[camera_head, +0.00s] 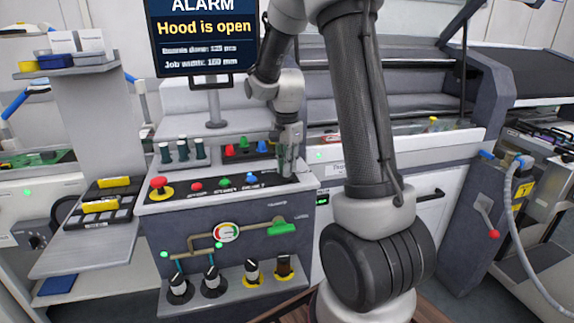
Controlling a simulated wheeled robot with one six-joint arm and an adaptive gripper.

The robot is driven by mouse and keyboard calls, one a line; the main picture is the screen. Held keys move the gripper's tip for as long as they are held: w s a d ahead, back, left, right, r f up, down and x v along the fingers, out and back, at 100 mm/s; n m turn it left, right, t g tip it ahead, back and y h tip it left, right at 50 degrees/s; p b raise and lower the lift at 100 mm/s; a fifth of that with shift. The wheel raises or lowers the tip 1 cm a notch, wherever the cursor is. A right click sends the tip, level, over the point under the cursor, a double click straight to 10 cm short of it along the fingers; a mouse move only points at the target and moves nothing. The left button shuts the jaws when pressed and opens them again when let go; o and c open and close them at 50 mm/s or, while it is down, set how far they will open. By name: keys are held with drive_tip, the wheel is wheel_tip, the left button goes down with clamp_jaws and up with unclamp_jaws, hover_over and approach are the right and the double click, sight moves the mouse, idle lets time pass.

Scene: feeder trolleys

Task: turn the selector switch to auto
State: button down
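My gripper (287,168) points down at the right end of this row, right of the blue button. No selector switch can be made out; the gripper covers that end of the panel. Whether its fingers are open, shut or touching anything cannot be told.
A monitor (205,40) reading "ALARM Hood is open" stands behind the panel. Bottles (182,150) and coloured cones (243,145) stand on the ledge behind. A gauge (227,232) and green-handled valve (282,228) are on the front. A side shelf (85,258) is left.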

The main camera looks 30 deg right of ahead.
idle(0.4)
drive_tip(key=n, duration=1.1)
drive_tip(key=shift+n, duration=0.4)
idle(0.4)
drive_tip(key=c, duration=1.5)
unclamp_jaws()
drive_tip(key=shift+r, duration=0.1)
wheel_tip(320, 180, up, 12)
drive_tip(key=shift+f, duration=0.1)
